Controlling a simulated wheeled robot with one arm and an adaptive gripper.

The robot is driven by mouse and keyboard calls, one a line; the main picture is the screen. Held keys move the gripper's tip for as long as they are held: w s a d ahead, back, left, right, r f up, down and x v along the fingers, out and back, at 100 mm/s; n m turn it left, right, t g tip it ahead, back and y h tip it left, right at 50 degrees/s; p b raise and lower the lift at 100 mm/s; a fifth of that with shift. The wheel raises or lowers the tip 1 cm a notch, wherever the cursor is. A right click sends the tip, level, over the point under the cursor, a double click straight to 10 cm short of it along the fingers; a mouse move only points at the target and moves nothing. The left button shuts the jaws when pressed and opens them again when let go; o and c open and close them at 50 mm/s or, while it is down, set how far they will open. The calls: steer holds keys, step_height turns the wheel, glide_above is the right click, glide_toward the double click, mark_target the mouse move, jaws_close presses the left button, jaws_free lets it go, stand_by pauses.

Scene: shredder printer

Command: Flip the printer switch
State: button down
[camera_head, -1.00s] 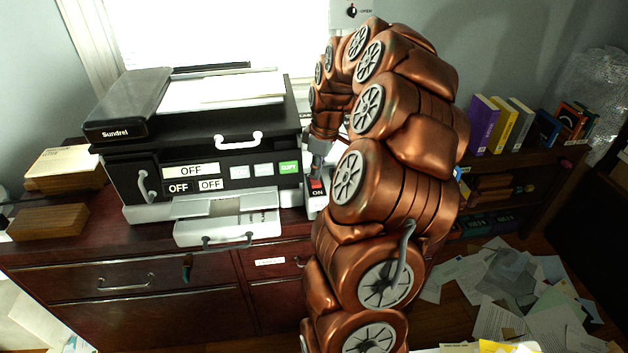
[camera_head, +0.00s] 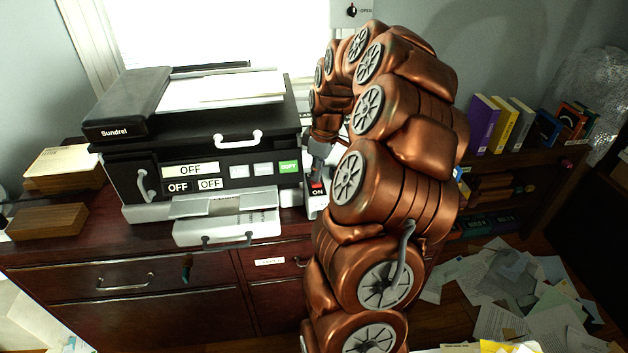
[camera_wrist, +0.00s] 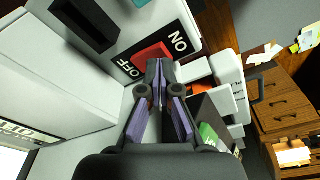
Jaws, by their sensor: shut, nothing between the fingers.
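The printer (camera_head: 265,140), a black and white machine marked "Sundrel", stands on the dark wooden cabinet; its labels read "OFF". A small switch box (camera_head: 316,203) with a red switch (camera_head: 317,183) and an "ON" label stands at its right. In the wrist view the red switch (camera_wrist: 152,52) lies between "OFF" and "ON" labels. My gripper (camera_wrist: 158,66) is shut and empty, its tips right at the red switch's edge; I cannot tell whether they touch. In the head view my gripper (camera_head: 318,165) is just above the switch, partly hidden by my arm.
The printer's paper tray (camera_head: 228,226) juts out at the front. Wooden blocks (camera_head: 48,220) sit left of the printer. A low shelf with books (camera_head: 484,125) stands at the right, and papers (camera_head: 520,295) litter the floor. My arm hides the cabinet's right end.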

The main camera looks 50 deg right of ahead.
mark_target(316, 183)
steer(key=shift+f+b, duration=0.35)
steer(key=shift+f, duration=0.3)
stand_by(0.4)
steer(key=shift+r+p, duration=0.55)
steer(key=shift+r, duration=2.95)
